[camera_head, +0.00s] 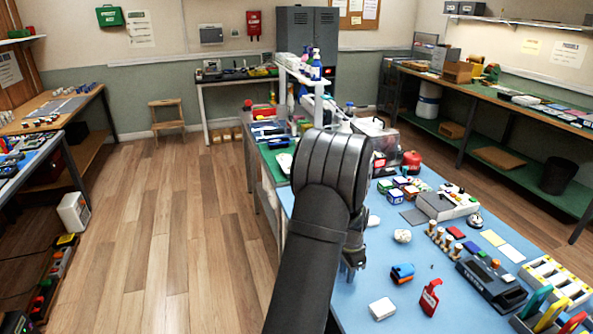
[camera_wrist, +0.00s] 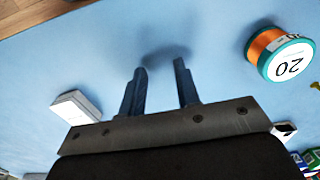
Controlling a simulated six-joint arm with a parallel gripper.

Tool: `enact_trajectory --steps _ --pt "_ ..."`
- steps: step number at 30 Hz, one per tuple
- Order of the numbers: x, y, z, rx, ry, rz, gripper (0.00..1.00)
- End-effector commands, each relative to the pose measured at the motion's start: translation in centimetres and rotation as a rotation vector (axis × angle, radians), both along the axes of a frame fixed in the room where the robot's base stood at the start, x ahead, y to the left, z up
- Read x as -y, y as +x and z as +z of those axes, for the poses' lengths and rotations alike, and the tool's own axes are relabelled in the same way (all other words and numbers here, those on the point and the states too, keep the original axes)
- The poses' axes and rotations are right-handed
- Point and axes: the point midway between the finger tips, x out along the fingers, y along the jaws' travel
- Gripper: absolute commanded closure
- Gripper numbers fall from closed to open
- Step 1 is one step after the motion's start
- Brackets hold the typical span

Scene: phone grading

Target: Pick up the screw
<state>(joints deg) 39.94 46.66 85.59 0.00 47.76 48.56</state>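A small yellowish piece, probably the screw (camera_wrist: 315,86), is cut off by the right edge of the wrist view, beside the orange-and-teal spool (camera_wrist: 279,54). In the head view a tiny dark speck on the blue table, right of the spool (camera_head: 402,272), may be the same piece; it is too small to tell. My gripper (camera_wrist: 160,68) is open, with its two dark fingers apart and nothing between them. In the head view my gripper (camera_head: 352,268) is over the table's left part, left of the spool, partly hidden by my arm.
A white box (camera_head: 382,308) lies near the front; it also shows in the wrist view (camera_wrist: 76,107). A dark device (camera_head: 491,284) and several small tools fill the right side. Blue surface below the fingers is clear.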

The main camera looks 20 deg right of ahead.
Motion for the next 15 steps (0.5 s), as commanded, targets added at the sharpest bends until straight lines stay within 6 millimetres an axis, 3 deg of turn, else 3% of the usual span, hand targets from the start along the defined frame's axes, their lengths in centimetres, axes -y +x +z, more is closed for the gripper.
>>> enact_trajectory --steps 9,11,15 --pt "0.6 -0.3 0.5 0.009 -0.007 0.011 0.7" --pt "1.5 -0.7 1.2 0.021 -0.017 0.028 0.7" --pt "5.6 -3.1 4.3 0.074 -0.075 0.116 0.7"
